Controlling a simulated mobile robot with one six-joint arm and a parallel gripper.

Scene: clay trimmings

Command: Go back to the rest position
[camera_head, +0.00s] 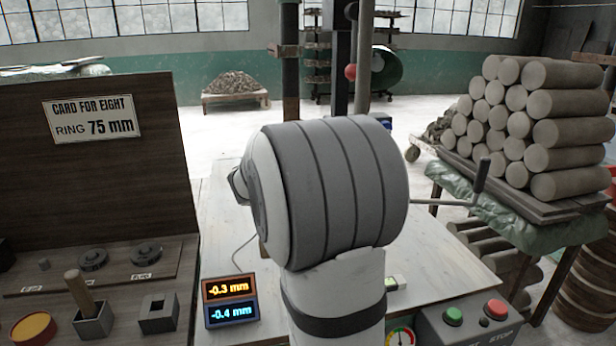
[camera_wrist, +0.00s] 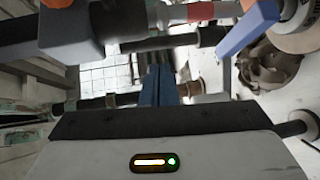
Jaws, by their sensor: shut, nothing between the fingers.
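My arm's large grey-and-white link fills the middle of the head view and hides my gripper there. In the wrist view my gripper (camera_wrist: 159,84) shows as blue fingers close together beyond the dark bar of its body. The fingers are shut with nothing seen between them. The wrist view also shows a blurred clutter of dark, red and blue machine parts around the fingers; I cannot tell how near they are.
A pale worktable (camera_head: 229,231) carries two readouts (camera_head: 230,301), -0.3 mm and -0.4 mm. A button box (camera_head: 466,322) stands front right. A dark board (camera_head: 90,200) with a ring card (camera_head: 95,118) stands left. Stacked clay cylinders (camera_head: 555,133) and a lever (camera_head: 481,177) are right.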

